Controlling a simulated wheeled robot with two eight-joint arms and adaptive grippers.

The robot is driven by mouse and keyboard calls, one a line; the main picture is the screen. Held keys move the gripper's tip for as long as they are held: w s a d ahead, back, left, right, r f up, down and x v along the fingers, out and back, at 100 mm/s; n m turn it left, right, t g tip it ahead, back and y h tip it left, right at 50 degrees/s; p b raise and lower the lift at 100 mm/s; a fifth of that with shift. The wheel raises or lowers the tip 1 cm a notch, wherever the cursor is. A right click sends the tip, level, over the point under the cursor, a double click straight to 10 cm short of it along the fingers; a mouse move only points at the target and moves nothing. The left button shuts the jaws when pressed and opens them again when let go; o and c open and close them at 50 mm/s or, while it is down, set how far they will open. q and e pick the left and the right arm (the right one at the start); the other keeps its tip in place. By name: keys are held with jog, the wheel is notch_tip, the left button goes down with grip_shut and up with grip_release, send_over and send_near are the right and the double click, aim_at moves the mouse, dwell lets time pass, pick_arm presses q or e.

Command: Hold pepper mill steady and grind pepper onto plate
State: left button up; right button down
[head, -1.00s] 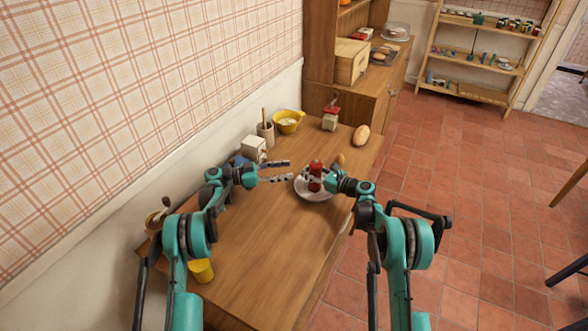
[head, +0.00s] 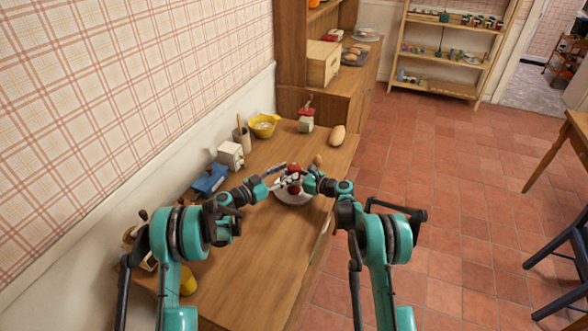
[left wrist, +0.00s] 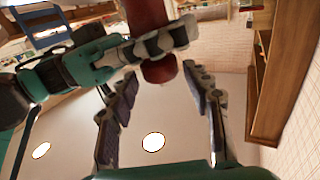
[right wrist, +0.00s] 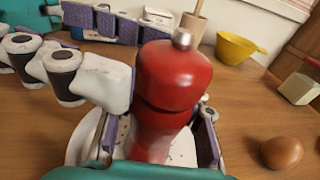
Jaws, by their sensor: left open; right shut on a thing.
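The red pepper mill (head: 294,168) has a silver knob on top, clear in the right wrist view (right wrist: 172,75). It stands over the white plate (head: 283,197) on the wooden counter. My right gripper (head: 300,184) is shut on the mill's body from the right. My left gripper (head: 280,176) is open at the mill from the left, close to its upper part; its fingers also show in the left wrist view (left wrist: 165,95), apart, with the mill beyond them. Whether the left fingers touch the mill, I cannot tell. The mill's foot is hidden.
A brown egg (right wrist: 282,152) lies right of the plate, and a bread loaf (head: 338,136) farther back. A yellow bowl (head: 263,125), a utensil pot (head: 242,138), a white box (head: 230,155) and a blue object (head: 210,179) line the wall. The counter's front is mostly clear.

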aim_at(294, 168)
pick_arm(q)
jog(key=x, duration=0.4)
jog(key=c, duration=0.9)
jog(key=shift+w, duration=0.1)
jog(key=m+g+h, duration=0.2)
jog(key=g, duration=0.1)
jog(key=shift+w+a+m+g, duration=0.1)
jog(key=shift+m+g, duration=0.2)
jog(key=shift+m+g+h, duration=0.5)
jog(key=shift+m+g, duration=0.3)
jog(key=shift+g, duration=0.3)
jog(key=o, duration=0.9)
